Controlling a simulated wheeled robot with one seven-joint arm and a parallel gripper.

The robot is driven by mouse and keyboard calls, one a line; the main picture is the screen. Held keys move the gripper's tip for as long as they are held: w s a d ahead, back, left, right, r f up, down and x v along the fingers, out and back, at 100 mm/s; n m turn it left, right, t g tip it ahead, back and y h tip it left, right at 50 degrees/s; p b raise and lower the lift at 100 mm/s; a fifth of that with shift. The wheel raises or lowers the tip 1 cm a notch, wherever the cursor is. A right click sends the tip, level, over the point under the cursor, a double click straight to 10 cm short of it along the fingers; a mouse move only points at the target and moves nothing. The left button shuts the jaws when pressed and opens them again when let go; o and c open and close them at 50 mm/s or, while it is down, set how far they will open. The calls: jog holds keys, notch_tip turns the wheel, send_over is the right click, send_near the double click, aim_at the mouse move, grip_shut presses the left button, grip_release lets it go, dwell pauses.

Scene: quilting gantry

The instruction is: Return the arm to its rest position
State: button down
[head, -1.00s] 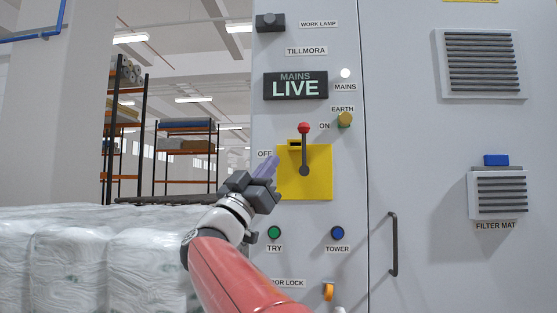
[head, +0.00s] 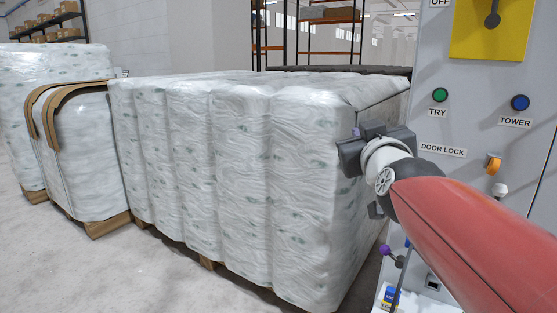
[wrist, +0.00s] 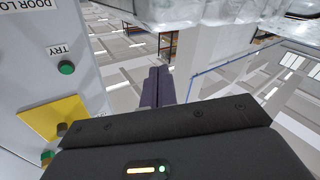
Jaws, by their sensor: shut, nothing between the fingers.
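My gripper (head: 362,152) is in front of the left edge of the grey cabinet (head: 430,190), a little below and left of the green TRY button (head: 440,95). My red arm reaches to it from the lower right.
Plastic-wrapped bales on pallets (head: 240,175) stand close beside and behind the gripper. A blue TOWER button (head: 520,102) and an orange door-lock part (head: 494,164) are on the cabinet. A purple-knobbed lever (head: 386,250) stands low by it. The floor (head: 110,265) is clear at lower left.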

jog(key=s+f+m+g, duration=0.1)
jog(key=s+f+g, duration=0.5)
jog(key=s+f, duration=0.5)
jog(key=s+f+m+g, duration=0.2)
jog(key=s+f+g, duration=0.4)
jog(key=s+f, duration=0.5)
notch_tip(320, 180, down, 7)
jog(key=shift+s+d+r+g, duration=0.1)
jog(key=shift+s+d+g, duration=0.1)
jog(key=shift+g, duration=0.2)
